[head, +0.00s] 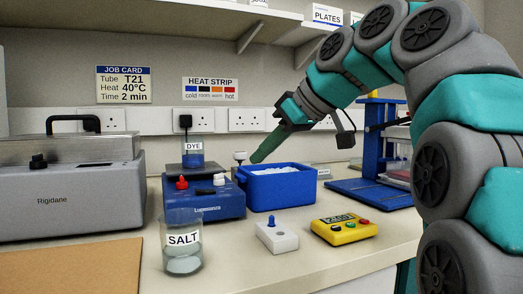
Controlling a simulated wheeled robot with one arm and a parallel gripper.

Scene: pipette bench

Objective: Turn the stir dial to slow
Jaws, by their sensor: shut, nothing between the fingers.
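The blue stirrer (205,207) stands at the middle left of the bench with a beaker labelled DYE (192,161) on its plate. A red dial (181,183) and a white dial (219,179) sit on its front top; their markings are too small to read, so I cannot tell which is the stir dial. My gripper (256,158) has shut green fingers, pointing down and left. It appears above the back left of the blue tub, to the right of the white dial and apart from it. It holds nothing.
The blue tub (281,190) with white contents stands right of the stirrer. A SALT beaker (183,252) stands in front. A white box with a blue knob (276,237) and a yellow timer (344,229) lie nearby. A grey bath (60,195) stands left.

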